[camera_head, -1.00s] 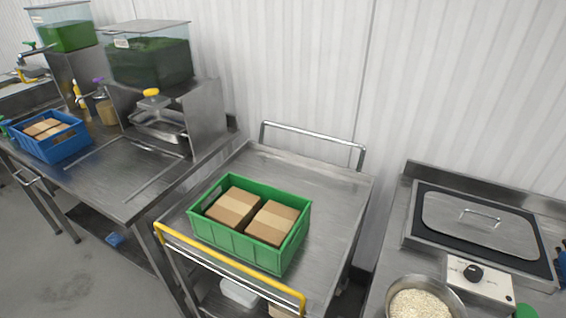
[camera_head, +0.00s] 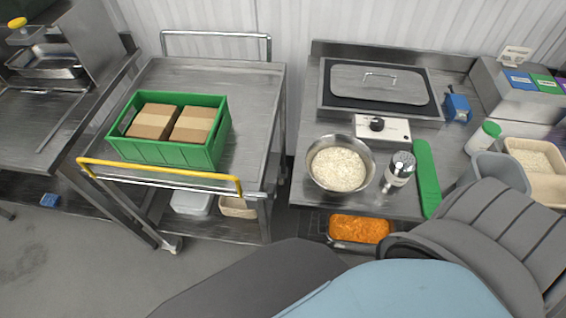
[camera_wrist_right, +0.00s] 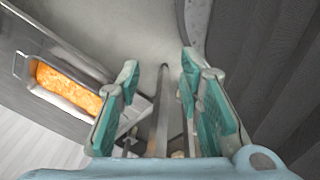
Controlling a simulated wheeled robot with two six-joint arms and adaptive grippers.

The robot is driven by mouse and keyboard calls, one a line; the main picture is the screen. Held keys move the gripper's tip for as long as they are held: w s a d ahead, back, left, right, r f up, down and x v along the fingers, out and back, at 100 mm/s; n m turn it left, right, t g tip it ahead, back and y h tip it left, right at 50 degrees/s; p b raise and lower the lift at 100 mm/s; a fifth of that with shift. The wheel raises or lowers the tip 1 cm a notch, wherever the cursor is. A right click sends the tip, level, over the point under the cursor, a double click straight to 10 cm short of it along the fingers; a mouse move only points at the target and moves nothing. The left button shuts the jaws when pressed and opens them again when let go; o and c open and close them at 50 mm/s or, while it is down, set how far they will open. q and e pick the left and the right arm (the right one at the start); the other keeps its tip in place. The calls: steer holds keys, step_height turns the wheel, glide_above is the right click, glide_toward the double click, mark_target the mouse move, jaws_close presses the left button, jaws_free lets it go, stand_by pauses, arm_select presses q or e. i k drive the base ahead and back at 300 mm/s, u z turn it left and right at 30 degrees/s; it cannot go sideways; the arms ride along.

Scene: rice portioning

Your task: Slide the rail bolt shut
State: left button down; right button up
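A yellow rail (camera_head: 160,174) runs along the front edge of the steel cart (camera_head: 245,100) in the head view. A thin metal rod runs just under it; I cannot make out the bolt or its position. My right gripper (camera_wrist_right: 158,88) shows in the right wrist view with its teal-padded fingers apart. A metal bar passes between and beyond the fingers, with a clear gap on either side as seen here. Whether it is at gripping depth is unclear. My left gripper is out of view.
A green crate (camera_head: 168,153) with brown boxes stands on the cart. To the right, a counter carries a bowl of rice (camera_head: 337,168), a shaker (camera_head: 398,170) and a lidded warmer (camera_head: 378,88). An orange-filled pan (camera_head: 360,229) sits below. Floor shows between cart and counter.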

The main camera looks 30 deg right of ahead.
mark_target(271, 196)
steer(key=z, duration=0.8)
